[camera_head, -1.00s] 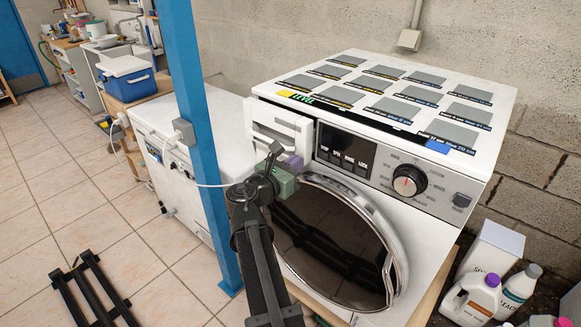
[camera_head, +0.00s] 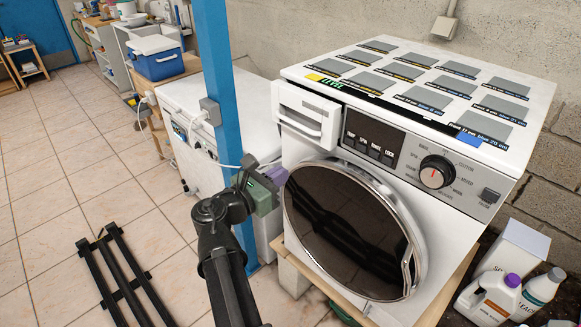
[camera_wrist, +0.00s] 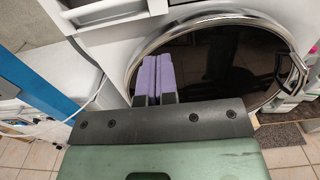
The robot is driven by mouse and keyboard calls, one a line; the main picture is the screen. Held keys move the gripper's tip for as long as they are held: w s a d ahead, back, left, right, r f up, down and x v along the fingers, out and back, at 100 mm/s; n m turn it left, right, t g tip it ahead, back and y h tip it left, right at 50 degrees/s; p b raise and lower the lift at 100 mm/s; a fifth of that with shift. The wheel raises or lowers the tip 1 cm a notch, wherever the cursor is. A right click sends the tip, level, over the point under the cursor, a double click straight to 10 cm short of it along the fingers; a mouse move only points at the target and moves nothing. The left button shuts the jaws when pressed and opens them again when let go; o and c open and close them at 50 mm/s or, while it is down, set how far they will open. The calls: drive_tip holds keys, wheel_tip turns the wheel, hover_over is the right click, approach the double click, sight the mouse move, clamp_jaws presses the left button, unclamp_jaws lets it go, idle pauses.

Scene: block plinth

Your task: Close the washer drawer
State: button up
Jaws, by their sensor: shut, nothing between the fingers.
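The white washer (camera_head: 470,225) stands at the right, its front facing left and towards me. Its drawer (camera_head: 327,107), with a recessed handle, is at the upper left of the front, beside the control panel. The drawer's top and side show, so it stands out somewhat from the front. Its underside edge shows at the top of the wrist view (camera_wrist: 108,14). My gripper (camera_head: 276,176) is shut and empty, its purple fingertips together below the drawer and left of the round door. The fingertips (camera_wrist: 153,77) look apart from the drawer.
The round glass door (camera_head: 345,225) is shut below the drawer. A blue post (camera_head: 213,75) and a white appliance (camera_head: 250,115) stand close left of my gripper. Bottles (camera_head: 490,298) stand at lower right. Tiled floor (camera_head: 60,200) is open at left.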

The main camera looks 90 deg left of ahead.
drive_tip(key=shift+o, duration=1.1)
drive_tip(key=shift+r+p, duration=0.3)
drive_tip(key=shift+o, duration=1.1)
drive_tip(key=shift+m+h, duration=0.3)
drive_tip(key=shift+m, duration=0.1)
drive_tip(key=a+r+p, duration=0.2)
drive_tip(key=r+p, duration=0.1)
drive_tip(key=s+a+r+p, duration=0.1)
drive_tip(key=p, duration=0.1)
drive_tip(key=shift+a+r, duration=0.1)
drive_tip(key=shift+r, duration=0.25)
drive_tip(key=m+g+h+p, duration=0.1)
drive_tip(key=m+g+p, duration=0.15)
drive_tip(key=m, duration=1.45)
approach(293, 124)
drive_tip(key=shift+t, duration=0.35)
drive_tip(key=b+x, duration=0.1)
drive_tip(key=x, duration=0.4)
drive_tip(key=b+x, duration=0.1)
drive_tip(key=x, duration=0.5)
drive_tip(key=shift+s+a+f, duration=0.1)
drive_tip(key=shift+s+f, duration=0.1)
drive_tip(key=shift+s, duration=0.05)
clamp_jaws()
